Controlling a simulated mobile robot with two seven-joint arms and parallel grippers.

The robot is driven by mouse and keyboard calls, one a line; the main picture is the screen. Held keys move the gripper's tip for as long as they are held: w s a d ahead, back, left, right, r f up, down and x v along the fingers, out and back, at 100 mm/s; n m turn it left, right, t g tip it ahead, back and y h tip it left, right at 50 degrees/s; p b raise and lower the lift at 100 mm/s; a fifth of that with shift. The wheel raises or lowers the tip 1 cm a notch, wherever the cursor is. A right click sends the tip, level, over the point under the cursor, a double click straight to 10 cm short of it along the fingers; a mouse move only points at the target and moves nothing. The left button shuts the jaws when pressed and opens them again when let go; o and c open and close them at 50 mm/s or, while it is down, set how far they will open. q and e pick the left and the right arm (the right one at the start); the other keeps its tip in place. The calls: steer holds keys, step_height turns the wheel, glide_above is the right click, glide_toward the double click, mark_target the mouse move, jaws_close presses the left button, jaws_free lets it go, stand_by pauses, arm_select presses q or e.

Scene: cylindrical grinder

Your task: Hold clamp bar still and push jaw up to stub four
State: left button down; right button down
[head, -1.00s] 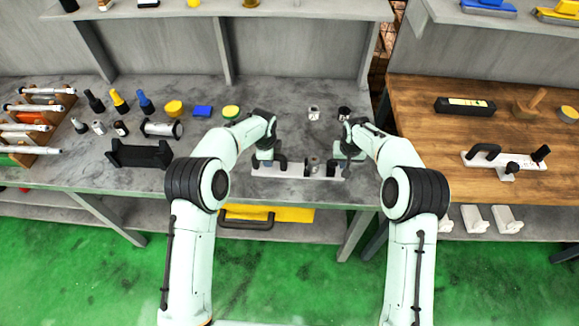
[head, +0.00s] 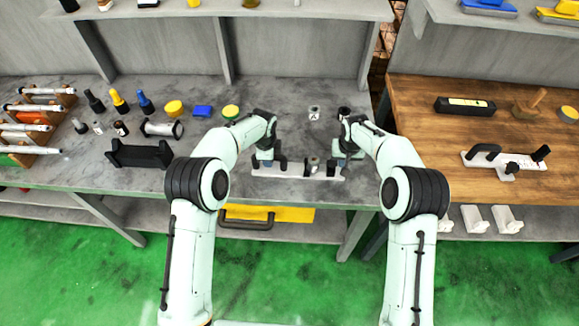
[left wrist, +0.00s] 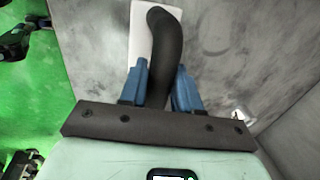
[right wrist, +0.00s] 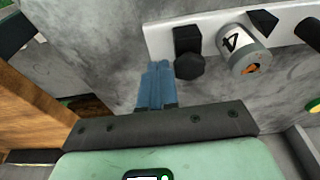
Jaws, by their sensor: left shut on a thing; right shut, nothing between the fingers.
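The white clamp bar (head: 297,172) lies on the grey bench between my grippers. My left gripper (left wrist: 160,75) is shut on its black curved handle (left wrist: 166,42); in the head view my arm partly hides this. Near the bar's other end stands the black jaw with a knob (right wrist: 188,52); it also shows in the head view (head: 331,168). Beside it is the grey stub marked 4 (right wrist: 240,52), with a small visible gap between them. My right gripper (right wrist: 158,66) is shut and empty, its blue fingertips close beside the jaw's outer side. I cannot tell whether they touch.
A small white item (head: 314,113) and a dark cup (head: 344,112) stand behind the bar. A black cradle (head: 139,155) and several bottles are at the left. A similar white clamp bar (head: 476,158) lies on the wooden bench (head: 430,140) at the right. Bench around the bar is mostly clear.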

mark_target(328, 162)
arm_select(q)
steer(key=shift+d+r, duration=0.1)
steer(key=shift+d, duration=0.1)
arm_select(e)
steer(key=shift+a, duration=2.65)
arm_select(q)
steer(key=shift+s+d, duration=0.1)
arm_select(e)
steer(key=shift+d+r, duration=0.2)
steer(key=shift+r, duration=1.75)
steer(key=shift+d+r, duration=0.3)
steer(key=shift+r, duration=0.35)
arm_select(q)
steer(key=shift+a, duration=0.4)
arm_select(e)
steer(key=shift+d+r, duration=0.2)
steer(key=shift+r, duration=0.75)
arm_select(q)
steer(key=c, duration=0.7)
jaws_free()
